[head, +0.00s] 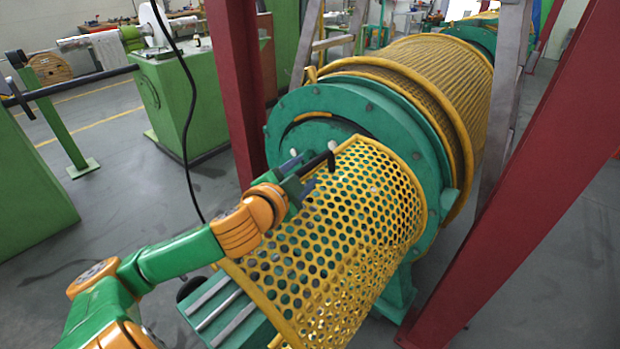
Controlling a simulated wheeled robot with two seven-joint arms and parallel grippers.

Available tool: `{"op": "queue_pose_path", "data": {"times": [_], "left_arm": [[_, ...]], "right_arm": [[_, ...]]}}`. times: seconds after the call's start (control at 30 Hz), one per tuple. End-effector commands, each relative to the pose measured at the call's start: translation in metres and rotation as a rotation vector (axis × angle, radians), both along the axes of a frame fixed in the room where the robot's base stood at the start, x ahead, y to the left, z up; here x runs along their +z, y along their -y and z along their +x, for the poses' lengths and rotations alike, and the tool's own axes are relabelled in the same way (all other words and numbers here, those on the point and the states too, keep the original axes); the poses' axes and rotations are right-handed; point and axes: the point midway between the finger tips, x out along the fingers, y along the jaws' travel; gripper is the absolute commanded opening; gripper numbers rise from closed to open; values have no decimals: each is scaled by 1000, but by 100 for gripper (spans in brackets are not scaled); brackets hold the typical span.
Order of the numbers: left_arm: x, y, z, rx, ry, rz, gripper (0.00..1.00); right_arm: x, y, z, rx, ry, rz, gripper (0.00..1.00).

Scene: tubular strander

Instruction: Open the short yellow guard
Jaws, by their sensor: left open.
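The short yellow guard (345,225) is a curved, perforated yellow cover in the middle of the head view. It sits down over the near end of the machine, in front of the green round housing (285,122). A dark bar (318,162) sticks out at its upper left edge, near the housing. My left gripper (302,180) is at that upper left edge, close to the bar, with its fingers open. I cannot tell whether the fingers touch the bar or the guard. My right gripper is not in view.
A long yellow mesh guard (425,75) covers the drum behind. Dark red posts stand at left (238,90) and right (530,180) of the machine. A black cable (190,100) hangs at the left.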

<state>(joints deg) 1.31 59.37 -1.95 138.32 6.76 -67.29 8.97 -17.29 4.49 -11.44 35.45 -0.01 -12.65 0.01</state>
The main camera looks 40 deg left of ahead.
Motion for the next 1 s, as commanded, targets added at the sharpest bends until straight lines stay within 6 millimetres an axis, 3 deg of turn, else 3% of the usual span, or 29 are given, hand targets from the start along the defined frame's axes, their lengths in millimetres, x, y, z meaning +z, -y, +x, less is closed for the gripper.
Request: {"op": "queue_pose_path", "data": {"times": [0.03,0.2,0.57,0.7,0.77,1.0], "left_arm": [[5,-2,9,3,0,-5,52],[-2,-7,29,2,-1,-2,52],[-6,-7,36,-2,-2,0,52],[-6,-7,35,-2,-2,0,14],[-6,-7,35,-2,-2,0,0],[-6,-7,35,-2,-2,0,0]], "right_arm": [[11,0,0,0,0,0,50],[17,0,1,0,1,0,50],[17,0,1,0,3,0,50],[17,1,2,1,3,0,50],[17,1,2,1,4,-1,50],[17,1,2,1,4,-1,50]]}}
